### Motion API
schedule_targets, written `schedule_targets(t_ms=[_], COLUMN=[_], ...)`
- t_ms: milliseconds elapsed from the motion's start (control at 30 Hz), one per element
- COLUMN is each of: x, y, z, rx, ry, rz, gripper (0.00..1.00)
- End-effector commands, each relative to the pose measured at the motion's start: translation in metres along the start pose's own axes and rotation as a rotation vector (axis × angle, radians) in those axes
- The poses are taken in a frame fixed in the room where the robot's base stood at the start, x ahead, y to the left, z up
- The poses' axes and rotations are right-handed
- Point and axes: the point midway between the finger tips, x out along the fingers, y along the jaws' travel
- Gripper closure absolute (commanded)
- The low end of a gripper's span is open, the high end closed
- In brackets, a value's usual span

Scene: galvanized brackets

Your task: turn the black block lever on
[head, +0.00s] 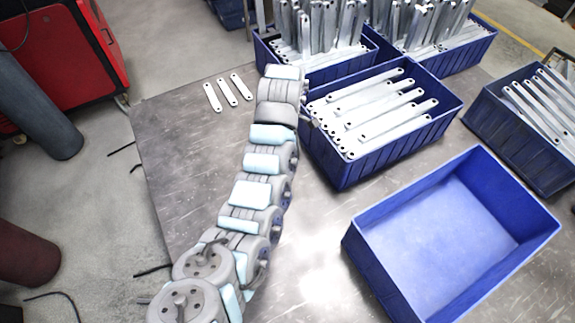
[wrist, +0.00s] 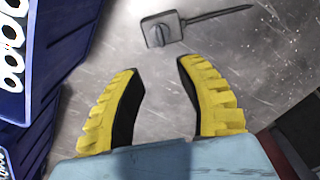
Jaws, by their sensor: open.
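In the wrist view a small dark grey block (wrist: 162,29) lies on the metal table, just beyond my fingertips. A slotted round part shows on its face, and a thin dark rod (wrist: 218,15) runs from its right side up to the right. I cannot tell which part is the lever or how it is set. My gripper (wrist: 160,66), with yellow ridged fingers and black inner pads, is open and empty; the block is ahead of the gap, apart from the fingers. In the head view my arm hides the gripper, and I cannot make out the block.
A blue bin of flat galvanized brackets (head: 335,172) stands right of my arm, with more filled bins behind and at right. An empty blue bin (head: 365,250) stands at front right. Three loose brackets (head: 228,92) lie at the table's back left. The table's left part is clear.

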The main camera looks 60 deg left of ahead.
Motion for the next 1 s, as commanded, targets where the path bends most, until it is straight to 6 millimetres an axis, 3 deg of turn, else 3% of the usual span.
schedule_targets(t_ms=[100,400,1000], x=[0.027,0.066,0.123], y=[-0.001,-0.001,-0.001], z=[0.001,0.000,0.001], rx=[0.001,0.001,0.002], ry=[-0.002,-0.001,-0.001], rz=[-0.003,-0.004,-0.002], gripper=[0.63,0.63,0.63])
